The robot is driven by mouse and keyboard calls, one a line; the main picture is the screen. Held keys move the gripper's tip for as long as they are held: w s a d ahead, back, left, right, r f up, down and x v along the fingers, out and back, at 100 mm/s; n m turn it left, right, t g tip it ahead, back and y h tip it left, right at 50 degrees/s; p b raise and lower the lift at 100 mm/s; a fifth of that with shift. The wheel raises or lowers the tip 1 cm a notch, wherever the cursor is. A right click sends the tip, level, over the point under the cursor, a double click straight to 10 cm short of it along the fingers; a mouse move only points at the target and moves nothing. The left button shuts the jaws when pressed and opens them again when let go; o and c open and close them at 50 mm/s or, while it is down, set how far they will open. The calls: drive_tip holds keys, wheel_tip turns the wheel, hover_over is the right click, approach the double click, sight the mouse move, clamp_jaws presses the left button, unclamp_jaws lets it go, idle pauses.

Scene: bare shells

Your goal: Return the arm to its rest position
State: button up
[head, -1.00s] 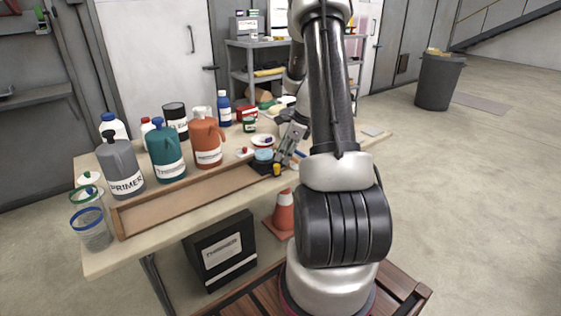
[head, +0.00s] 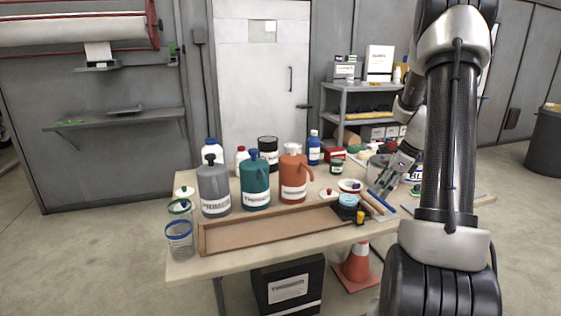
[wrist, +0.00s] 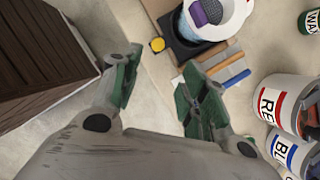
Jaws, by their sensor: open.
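My gripper (head: 385,180) hangs at the right part of the workbench (head: 225,262), near the small black tray holding a white and blue cup (head: 348,200). In the wrist view my gripper (wrist: 158,80) has its two green-padded fingers spread apart with nothing between them. Below and beyond the fingers are the bench top and a brown wooden slatted surface (wrist: 40,65). My arm rises at the right of the head view and hides part of the bench's right end.
Grey (head: 213,190), teal (head: 255,187) and orange (head: 294,180) jugs stand behind a long wooden tray (head: 262,232). Clear jars (head: 179,240) stand at the left corner. Red-labelled (wrist: 283,100) and blue-labelled cans are close to the right finger. An orange cone (head: 357,262) stands below.

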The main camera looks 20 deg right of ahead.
drive_tip(key=s+a+r+n+g, duration=0.2)
drive_tip(key=s+a+n, duration=0.3)
drive_tip(key=s+n, duration=0.5)
drive_tip(key=s+a+r+n+t+h, duration=0.3)
drive_tip(key=s+a+r+n, duration=1)
drive_tip(key=a+r+n, duration=0.2)
drive_tip(key=shift+s+a+r+n, duration=0.35)
drive_tip(key=shift+a+n, duration=0.3)
drive_tip(key=shift+n, duration=0.35)
